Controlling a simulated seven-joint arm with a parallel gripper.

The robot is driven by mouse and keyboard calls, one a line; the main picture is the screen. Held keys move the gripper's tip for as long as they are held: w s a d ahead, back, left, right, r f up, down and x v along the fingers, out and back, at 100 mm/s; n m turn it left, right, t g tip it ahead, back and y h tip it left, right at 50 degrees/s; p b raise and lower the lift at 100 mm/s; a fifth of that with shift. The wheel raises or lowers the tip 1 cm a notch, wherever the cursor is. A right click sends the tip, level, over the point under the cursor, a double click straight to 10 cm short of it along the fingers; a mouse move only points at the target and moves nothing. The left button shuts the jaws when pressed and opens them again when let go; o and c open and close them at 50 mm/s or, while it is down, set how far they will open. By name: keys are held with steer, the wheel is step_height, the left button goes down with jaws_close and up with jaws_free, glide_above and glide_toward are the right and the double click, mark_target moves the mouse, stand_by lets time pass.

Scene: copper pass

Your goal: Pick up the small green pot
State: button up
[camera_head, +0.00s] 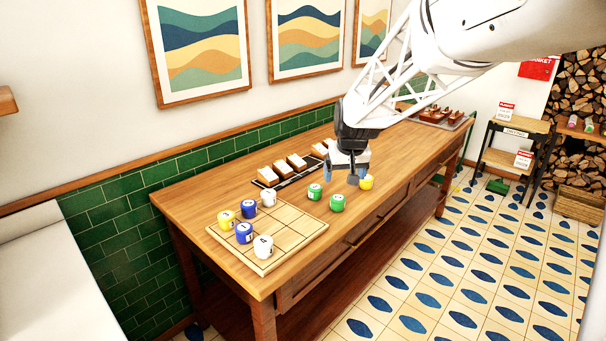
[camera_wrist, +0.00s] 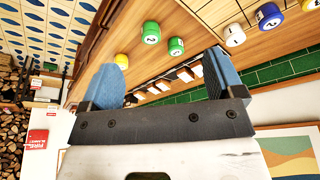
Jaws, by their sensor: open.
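Two small green pots with white numbered tops stand on the wooden table. The left green pot (camera_head: 314,192) and the right green pot (camera_head: 337,203) are close together but apart. Both also show in the wrist view, one green pot (camera_wrist: 151,33) above and left of the other green pot (camera_wrist: 176,47). My gripper (camera_head: 350,178) is open and empty above the table, just behind the green pots and beside a yellow pot (camera_head: 366,183). In the wrist view my blue fingers (camera_wrist: 165,64) are spread wide with nothing between the tips.
A wooden grid board (camera_head: 291,240) holds several yellow, blue and white pots on the left. A dark tray (camera_head: 287,180) with several white-topped blocks lies along the wall behind. Another tray (camera_head: 461,123) with brown items stands at the far end. Table space around the green pots is clear.

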steer(key=w+a+f, duration=0.1)
steer(key=w+f, duration=0.2)
steer(key=w, duration=0.4)
steer(key=w+a+f, duration=0.1)
steer(key=w+f, duration=0.3)
steer(key=w, duration=0.2)
glide_above(315, 187)
steer(key=s, duration=0.2)
steer(key=shift+n+t, duration=0.3)
steer(key=shift+n, duration=0.1)
steer(key=f, duration=0.8)
steer(key=shift+d+f, duration=0.25)
steer(key=shift+d, duration=0.15)
steer(key=shift+x, duration=1.25)
steer(key=shift+f, duration=0.1)
steer(key=shift+a+x, duration=0.2)
steer(key=shift+x, duration=2.25)
